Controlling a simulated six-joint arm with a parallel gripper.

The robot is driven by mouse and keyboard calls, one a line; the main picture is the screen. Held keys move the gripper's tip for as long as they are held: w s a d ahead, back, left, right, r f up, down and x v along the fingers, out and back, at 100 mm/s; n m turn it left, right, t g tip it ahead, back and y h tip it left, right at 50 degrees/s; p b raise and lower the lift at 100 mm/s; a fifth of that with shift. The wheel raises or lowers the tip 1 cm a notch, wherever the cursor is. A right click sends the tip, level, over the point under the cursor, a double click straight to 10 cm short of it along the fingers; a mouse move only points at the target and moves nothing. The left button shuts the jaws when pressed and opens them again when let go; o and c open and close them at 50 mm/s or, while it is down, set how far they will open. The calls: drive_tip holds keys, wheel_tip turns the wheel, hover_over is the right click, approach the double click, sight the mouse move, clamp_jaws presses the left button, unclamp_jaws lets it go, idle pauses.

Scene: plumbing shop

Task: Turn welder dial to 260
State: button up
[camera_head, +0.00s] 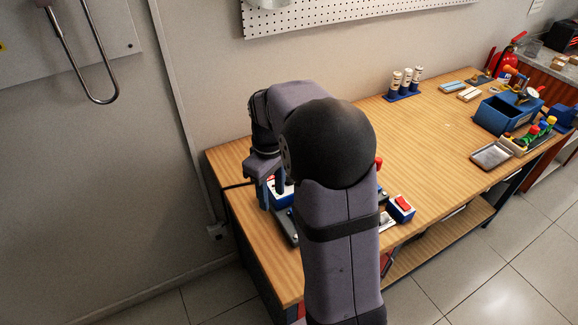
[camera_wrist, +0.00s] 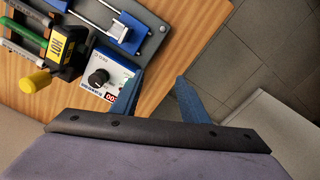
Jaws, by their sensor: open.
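The welder's white and blue control box (camera_wrist: 108,73) lies at the table edge in the wrist view, with a black round dial (camera_wrist: 98,77) on its face. A red display strip (camera_wrist: 111,97) sits beside the dial; its digits are too small to read surely. My gripper (camera_wrist: 160,83) is open and empty, its two blue fingers spread, with one finger over the box's right edge and the other past the table edge. The dial is not between the fingers. In the head view, my gripper (camera_head: 264,190) is above the box (camera_head: 281,194), which my arm partly hides.
A black HOT-labelled block (camera_wrist: 66,47) with a yellow knob (camera_wrist: 36,81) stands beside the box. A blue and white clamp (camera_wrist: 124,29) sits on the grey plate. A red-topped box (camera_head: 401,208) stands right of my arm.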

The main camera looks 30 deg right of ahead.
drive_tip(key=w+d+r+n, duration=0.1)
drive_tip(key=w+d, duration=0.1)
drive_tip(key=d, duration=0.1)
drive_tip(key=w+d+r+n+p, duration=0.1)
drive_tip(key=w+d, duration=0.1)
drive_tip(key=w, duration=0.1)
drive_tip(key=w+d+n, duration=0.1)
drive_tip(key=w+d, duration=0.1)
drive_tip(key=d, duration=0.1)
drive_tip(key=shift+w+d+r+n+p, duration=0.3)
drive_tip(key=shift+w+r+p, duration=0.05)
drive_tip(key=shift+w+r, duration=0.05)
drive_tip(key=shift+w+d, duration=0.3)
drive_tip(key=shift+d, duration=0.2)
drive_tip(key=shift+f+p, duration=1.4)
drive_tip(key=shift+f, duration=2.2)
drive_tip(key=c, duration=1)
